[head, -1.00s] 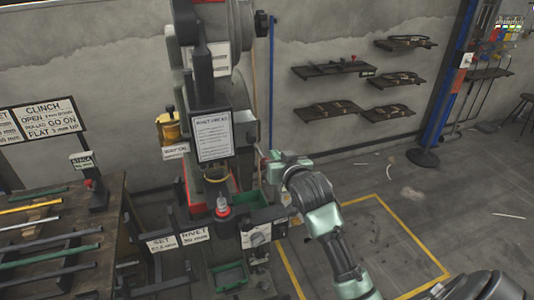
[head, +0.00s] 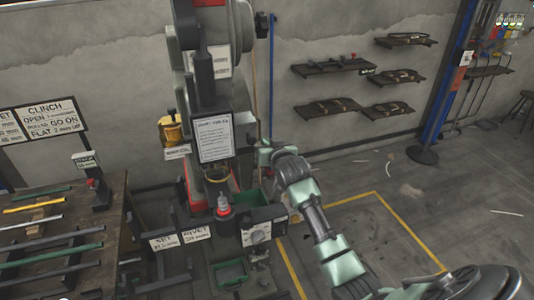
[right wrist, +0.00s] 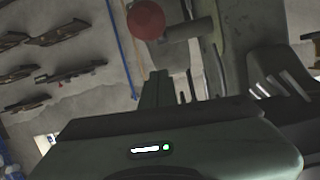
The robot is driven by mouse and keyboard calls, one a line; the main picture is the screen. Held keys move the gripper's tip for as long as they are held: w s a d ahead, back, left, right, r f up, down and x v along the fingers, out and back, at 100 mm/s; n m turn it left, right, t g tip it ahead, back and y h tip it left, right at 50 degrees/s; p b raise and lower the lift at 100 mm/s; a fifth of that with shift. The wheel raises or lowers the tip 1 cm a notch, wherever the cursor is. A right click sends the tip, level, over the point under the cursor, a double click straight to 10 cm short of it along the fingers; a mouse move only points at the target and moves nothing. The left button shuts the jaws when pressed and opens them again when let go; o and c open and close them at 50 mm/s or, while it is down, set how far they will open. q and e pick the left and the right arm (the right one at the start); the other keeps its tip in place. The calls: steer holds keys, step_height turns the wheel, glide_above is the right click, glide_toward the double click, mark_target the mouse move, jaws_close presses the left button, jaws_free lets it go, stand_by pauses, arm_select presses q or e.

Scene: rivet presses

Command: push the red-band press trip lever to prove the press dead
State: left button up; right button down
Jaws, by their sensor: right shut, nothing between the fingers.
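The rivet press (head: 215,95) stands against the back wall, with a white sign on its front and red edging low on its frame. In the right wrist view, a red ball knob (right wrist: 146,20) on a grey stem, apparently the trip lever, shows at the top. My right gripper (head: 263,151) is at the right side of the press. Its shut, empty fingers (right wrist: 156,85) point toward the knob; I cannot tell whether they touch. The knob is not clear in the head view, where the gripper covers that spot. My left gripper is not in view.
A bench (head: 60,235) with bars and signs stands at the left. A green bin (head: 230,273) sits low by the press. Wall shelves (head: 333,68) hang at the right. The floor inside the yellow line (head: 412,234) is largely clear, apart from my arm above it.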

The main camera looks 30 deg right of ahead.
steer(key=shift+s+a+f+p, duration=0.15)
steer(key=shift+s+f+p, duration=0.1)
steer(key=shift+f, duration=0.3)
steer(key=shift+s+a+f+p, duration=0.15)
steer(key=shift+s+f+p, duration=0.1)
steer(key=shift+f, duration=0.25)
steer(key=shift+s+a+f, duration=0.15)
steer(key=shift+s+f, duration=0.35)
steer(key=shift+f, duration=0.05)
steer(key=shift+w+f, duration=0.1)
steer(key=shift+f, duration=0.1)
